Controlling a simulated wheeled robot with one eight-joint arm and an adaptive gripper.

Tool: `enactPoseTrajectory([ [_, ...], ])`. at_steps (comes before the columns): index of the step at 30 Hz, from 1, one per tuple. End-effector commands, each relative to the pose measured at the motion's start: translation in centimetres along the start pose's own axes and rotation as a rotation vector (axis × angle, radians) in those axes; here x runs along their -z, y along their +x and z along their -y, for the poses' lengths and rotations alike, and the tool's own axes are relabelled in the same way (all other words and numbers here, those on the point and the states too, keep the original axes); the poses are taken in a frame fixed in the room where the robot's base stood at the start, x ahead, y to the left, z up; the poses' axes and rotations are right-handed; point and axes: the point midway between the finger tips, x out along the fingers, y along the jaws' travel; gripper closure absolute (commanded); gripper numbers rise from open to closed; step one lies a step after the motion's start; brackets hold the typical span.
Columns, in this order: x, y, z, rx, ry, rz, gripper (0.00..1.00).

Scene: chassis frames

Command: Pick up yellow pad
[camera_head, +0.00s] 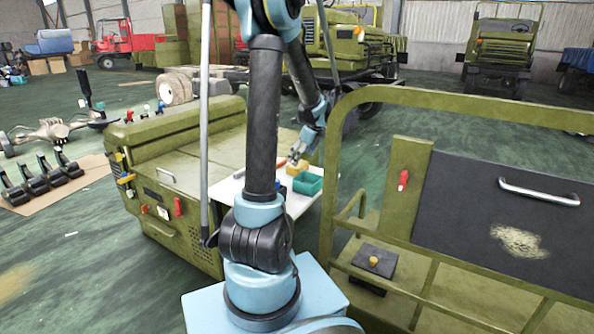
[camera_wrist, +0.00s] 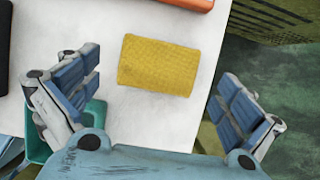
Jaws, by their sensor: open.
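The yellow pad (camera_wrist: 157,66) is a textured, roughly rectangular block lying flat on a white tabletop (camera_wrist: 112,22) in the wrist view. It also shows in the head view (camera_head: 297,168), partly hidden by my gripper. My gripper (camera_wrist: 155,105) is open and empty, with its blue-padded fingers spread wide to the left and right of the pad. The fingers appear apart from the pad. In the head view my gripper (camera_head: 296,156) hangs close over the pad; the exact height is hard to tell.
A teal bin (camera_head: 308,183) stands beside the pad, and part of it shows under the left finger in the wrist view (camera_wrist: 38,150). An orange object (camera_wrist: 190,4) lies beyond the pad. A green cabinet (camera_head: 180,150) and a green railed frame (camera_head: 400,215) flank the table.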

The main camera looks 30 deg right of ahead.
Motion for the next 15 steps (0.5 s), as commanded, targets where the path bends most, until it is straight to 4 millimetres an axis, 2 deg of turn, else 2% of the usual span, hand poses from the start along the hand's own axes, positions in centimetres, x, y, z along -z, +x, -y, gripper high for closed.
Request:
enactPoseTrajectory([
  [7, -0.1, 3.3, 0.1, 0.0, -0.001, 0.0, 0.0],
  [15, -0.1, 4.2, 0.0, 0.001, 0.0, 0.0, 0.0],
])
